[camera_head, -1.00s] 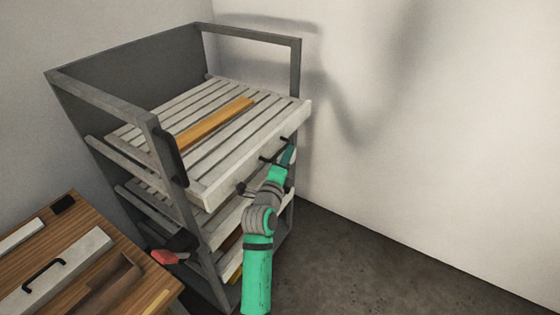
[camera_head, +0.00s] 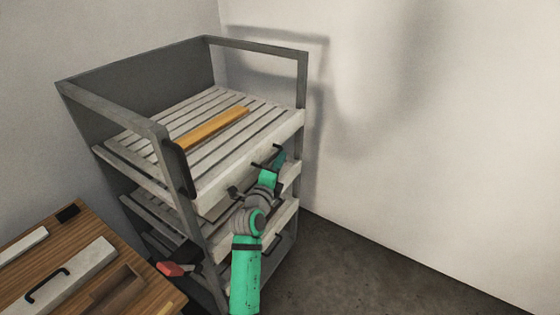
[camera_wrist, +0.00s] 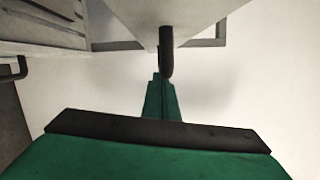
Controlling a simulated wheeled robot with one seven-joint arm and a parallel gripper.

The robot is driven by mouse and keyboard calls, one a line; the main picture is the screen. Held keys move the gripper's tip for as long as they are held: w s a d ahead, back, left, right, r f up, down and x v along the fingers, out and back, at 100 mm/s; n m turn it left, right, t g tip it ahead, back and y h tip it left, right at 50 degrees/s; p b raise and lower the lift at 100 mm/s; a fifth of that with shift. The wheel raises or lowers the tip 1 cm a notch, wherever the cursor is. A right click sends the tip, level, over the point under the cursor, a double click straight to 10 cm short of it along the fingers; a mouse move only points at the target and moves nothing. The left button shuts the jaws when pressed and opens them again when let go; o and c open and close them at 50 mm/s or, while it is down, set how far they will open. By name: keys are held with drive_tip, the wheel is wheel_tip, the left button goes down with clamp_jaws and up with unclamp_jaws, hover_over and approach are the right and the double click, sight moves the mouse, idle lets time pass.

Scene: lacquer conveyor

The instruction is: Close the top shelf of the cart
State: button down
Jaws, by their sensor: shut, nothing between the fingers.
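The grey cart (camera_head: 118,108) stands in the corner against the walls. Its top shelf (camera_head: 238,170) is pale and slatted, with its front panel now close to the front posts; any small gap is hard to judge. A black handle on its front shows beside my gripper and in the wrist view (camera_wrist: 166,52). My gripper (camera_head: 276,157) is shut and empty, at the right half of the front panel. In the wrist view its green fingertips (camera_wrist: 160,95) are together just by the lower end of the handle; I cannot tell whether they touch it.
An orange bar (camera_head: 212,129) lies on the top shelf. Lower slatted shelves (camera_head: 150,213) sit below. A wooden table (camera_head: 85,260) with a handled white board (camera_head: 70,275) stands at the lower left. A red-ended object (camera_head: 170,268) is beside it. Floor at the right is clear.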

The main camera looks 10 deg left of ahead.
drive_tip(key=s+d+f, duration=0.1)
drive_tip(key=s+d, duration=0.1)
drive_tip(key=s, duration=1)
drive_tip(key=s+d+f+n+g+y, duration=0.15)
drive_tip(key=s+d+f+n, duration=0.25)
drive_tip(key=s+f+n, duration=0.65)
drive_tip(key=s+d+f+n+y, duration=0.4)
drive_tip(key=s+f, duration=0.4)
drive_tip(key=s, duration=0.5)
drive_tip(key=s+r+n+g+h, duration=0.1)
drive_tip(key=s+n, duration=0.6)
drive_tip(key=s, duration=1.7)
drive_tip(key=shift+s+r+n+h, duration=0.15)
drive_tip(key=shift+r+n+h, duration=0.2)
drive_tip(key=shift+r+h, duration=0.1)
drive_tip(key=shift+d, duration=0.1)
